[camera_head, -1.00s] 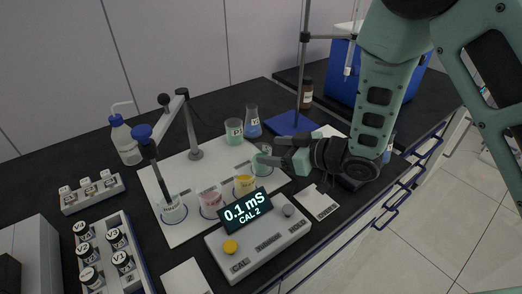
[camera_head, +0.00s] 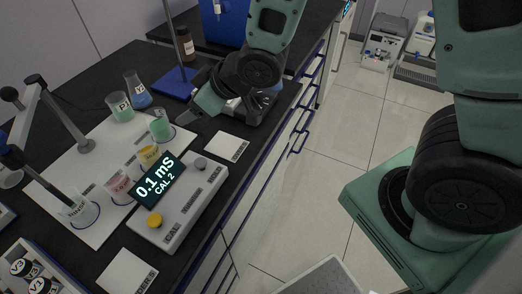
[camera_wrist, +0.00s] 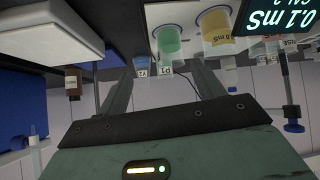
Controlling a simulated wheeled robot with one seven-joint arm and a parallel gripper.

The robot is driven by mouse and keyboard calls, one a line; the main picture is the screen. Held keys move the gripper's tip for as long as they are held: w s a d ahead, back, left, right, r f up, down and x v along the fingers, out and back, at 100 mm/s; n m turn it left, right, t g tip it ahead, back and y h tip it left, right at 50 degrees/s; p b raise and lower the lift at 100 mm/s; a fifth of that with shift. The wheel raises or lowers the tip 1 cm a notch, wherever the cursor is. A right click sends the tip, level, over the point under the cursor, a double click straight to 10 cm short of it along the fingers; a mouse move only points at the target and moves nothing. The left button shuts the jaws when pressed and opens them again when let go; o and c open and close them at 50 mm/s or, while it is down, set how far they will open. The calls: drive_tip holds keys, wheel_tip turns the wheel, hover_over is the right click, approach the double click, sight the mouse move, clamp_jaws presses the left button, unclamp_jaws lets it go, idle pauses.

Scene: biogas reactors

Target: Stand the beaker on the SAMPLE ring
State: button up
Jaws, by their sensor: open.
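The beaker (camera_head: 160,129) with pale green liquid stands upright at the far right end of the white board, within a dark blue ring (camera_head: 184,138) marked on it. The ring's lettering is too small to read. My gripper (camera_head: 192,112) is just right of the beaker, apart from it, with its fingers pointing towards it. In the wrist view, which is upside down, the beaker (camera_wrist: 168,42) shows beyond the fingertips (camera_wrist: 163,75). The fingers are spread and nothing is between them.
A pink beaker (camera_head: 119,187), a yellow one (camera_head: 147,157) and a probe beaker (camera_head: 78,212) share the board. Behind stand beaker P1 (camera_head: 120,110) and a blue flask (camera_head: 140,95). The meter (camera_head: 182,203) reads 0.1 mS, CAL 2. A blue stand base (camera_head: 178,82) is near my arm.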

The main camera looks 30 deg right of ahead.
drive_tip(key=s+d+r+g+h, duration=0.1)
drive_tip(key=s+g+h, duration=0.1)
drive_tip(key=s, duration=0.5)
drive_tip(key=s+d+r+m+g+h, duration=0.1)
drive_tip(key=s+r+g, duration=0.1)
drive_tip(key=s, duration=0.6)
drive_tip(key=s+d+r+g+h, duration=0.1)
drive_tip(key=s+r+g+h, duration=0.1)
drive_tip(key=s, duration=0.6)
drive_tip(key=shift+d+g+h, duration=0.3)
drive_tip(key=shift+g, duration=0.3)
drive_tip(key=shift+w+r, duration=0.1)
drive_tip(key=shift+c, duration=0.3)
